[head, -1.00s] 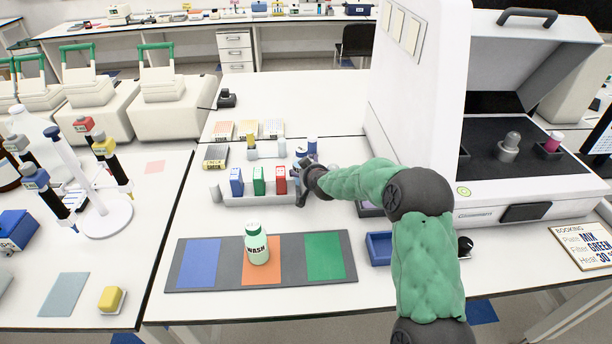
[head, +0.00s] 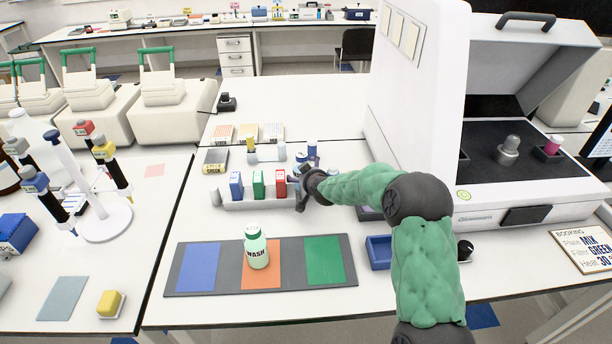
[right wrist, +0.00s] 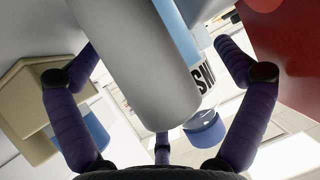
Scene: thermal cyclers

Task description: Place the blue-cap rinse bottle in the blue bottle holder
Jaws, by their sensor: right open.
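The rinse bottle shows in the right wrist view (right wrist: 205,125), upside down in the picture, with a blue cap, a pale blue body and partly hidden black lettering. A grey cylinder (right wrist: 140,60) stands in front of it and covers part of it. My right gripper (right wrist: 160,62) is open, its fingers spread on both sides of the cylinder and bottle; I cannot tell whether they touch. In the head view my right gripper (head: 303,190) is at the right end of the rack, beside the red box. A blue open-topped holder (head: 379,252) sits right of the mat, empty. My left gripper is out of view.
A rack (head: 250,204) carries blue, green and red boxes. A green-capped WASH bottle (head: 257,250) stands on the orange panel of a dark mat (head: 215,289). A white machine (head: 415,110) stands close on the right. Free table lies between rack and mat.

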